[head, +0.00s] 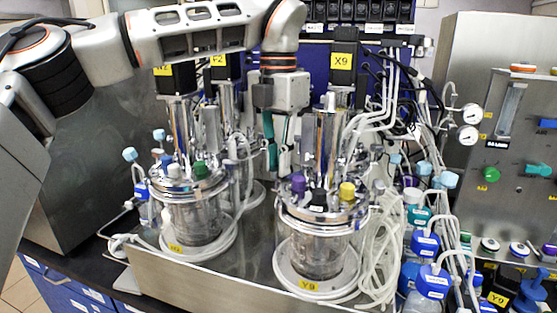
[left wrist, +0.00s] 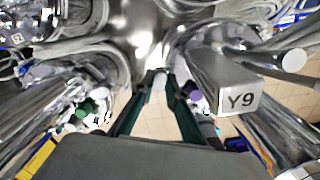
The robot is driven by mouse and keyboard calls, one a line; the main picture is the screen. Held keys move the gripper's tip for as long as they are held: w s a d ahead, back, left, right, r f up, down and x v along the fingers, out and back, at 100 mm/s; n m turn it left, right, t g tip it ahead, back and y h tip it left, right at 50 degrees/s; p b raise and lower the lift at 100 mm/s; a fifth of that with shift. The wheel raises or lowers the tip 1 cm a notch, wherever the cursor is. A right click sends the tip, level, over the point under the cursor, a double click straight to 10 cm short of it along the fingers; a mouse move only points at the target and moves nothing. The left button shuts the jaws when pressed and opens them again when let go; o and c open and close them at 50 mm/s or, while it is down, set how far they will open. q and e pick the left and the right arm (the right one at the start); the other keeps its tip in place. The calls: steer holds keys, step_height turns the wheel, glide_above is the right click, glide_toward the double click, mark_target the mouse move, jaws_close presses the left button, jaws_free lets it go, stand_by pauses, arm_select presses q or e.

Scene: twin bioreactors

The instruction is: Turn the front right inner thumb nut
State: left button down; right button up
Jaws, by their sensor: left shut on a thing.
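The front right vessel (head: 318,248), labelled Y9, has a shiny metal head plate with purple, black and yellow caps. My left gripper (head: 273,160) comes down from above at the inner, left side of this vessel's head plate. In the left wrist view its teal fingers (left wrist: 161,84) close on a small pale piece, the thumb nut (left wrist: 159,78). In the head view the nut cannot be made out at the fingertips. The purple cap (left wrist: 194,95) is just right of the fingers in the wrist view. My right gripper is not in view.
A second vessel (head: 195,220) with a green cap stands to the left on the same metal tray (head: 190,285). White tubing (head: 382,250) and blue-capped bottles (head: 432,280) crowd the right.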

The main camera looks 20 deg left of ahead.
arm_select(q)
steer(key=shift+n, duration=1.2)
steer(key=c, duration=2)
jaws_free()
step_height(320, 180, up, 12)
